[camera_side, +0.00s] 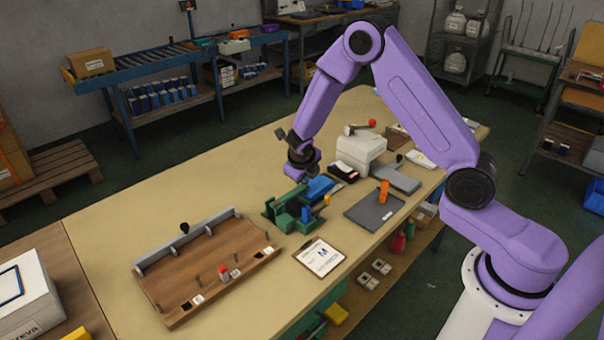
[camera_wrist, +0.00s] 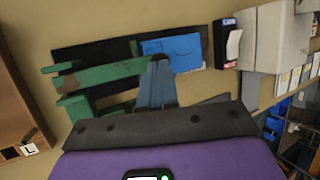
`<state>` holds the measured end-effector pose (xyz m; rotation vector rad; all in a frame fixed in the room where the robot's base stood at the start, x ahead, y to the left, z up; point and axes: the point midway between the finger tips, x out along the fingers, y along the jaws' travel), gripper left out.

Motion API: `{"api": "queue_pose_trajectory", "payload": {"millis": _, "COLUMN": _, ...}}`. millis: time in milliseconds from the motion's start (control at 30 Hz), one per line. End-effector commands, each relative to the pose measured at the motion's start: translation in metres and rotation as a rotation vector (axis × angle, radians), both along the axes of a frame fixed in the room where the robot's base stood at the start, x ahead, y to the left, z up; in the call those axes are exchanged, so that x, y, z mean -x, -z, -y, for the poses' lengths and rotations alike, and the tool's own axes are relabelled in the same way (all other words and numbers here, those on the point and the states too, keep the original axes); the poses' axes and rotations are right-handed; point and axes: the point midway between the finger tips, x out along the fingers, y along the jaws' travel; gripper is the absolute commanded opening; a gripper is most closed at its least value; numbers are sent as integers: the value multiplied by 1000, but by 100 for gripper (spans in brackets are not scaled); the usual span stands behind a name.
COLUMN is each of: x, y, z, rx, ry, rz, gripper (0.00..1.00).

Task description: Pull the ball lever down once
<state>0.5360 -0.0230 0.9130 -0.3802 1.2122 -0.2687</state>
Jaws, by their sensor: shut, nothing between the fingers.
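A black ball (camera_side: 184,228) stands at the back rail of a wooden board (camera_side: 215,265) at the front left of the table. A red ball (camera_side: 371,123) shows by a white machine (camera_side: 361,148) further back; I cannot tell for sure which ball belongs to the lever. My gripper (camera_side: 308,182) is above the green fixture (camera_side: 284,208), apart from both balls. In the wrist view my shut, empty fingers (camera_wrist: 160,64) point over the green fixture (camera_wrist: 100,75) and a blue piece (camera_wrist: 172,54). Its contact with the fixture cannot be told.
A clipboard (camera_side: 320,257) lies right of the wooden board. A dark plate with an orange post (camera_side: 384,190) lies right of the fixture. The table's left and back parts (camera_side: 150,205) are clear.

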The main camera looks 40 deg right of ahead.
Motion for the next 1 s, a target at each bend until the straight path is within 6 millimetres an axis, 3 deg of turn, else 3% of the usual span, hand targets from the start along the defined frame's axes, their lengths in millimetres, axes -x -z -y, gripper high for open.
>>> {"api": "queue_pose_trajectory", "payload": {"millis": 33, "x": 4, "y": 15, "z": 8, "rx": -14, "ry": 16, "rz": -21, "gripper": 0}}
{"api": "queue_pose_trajectory", "payload": {"millis": 200, "x": 3, "y": 20, "z": 12, "rx": -14, "ry": 20, "rz": -17, "gripper": 0}}
{"api": "queue_pose_trajectory", "payload": {"millis": 1000, "x": 1, "y": 22, "z": 13, "rx": -14, "ry": 18, "rz": -13, "gripper": 0}}
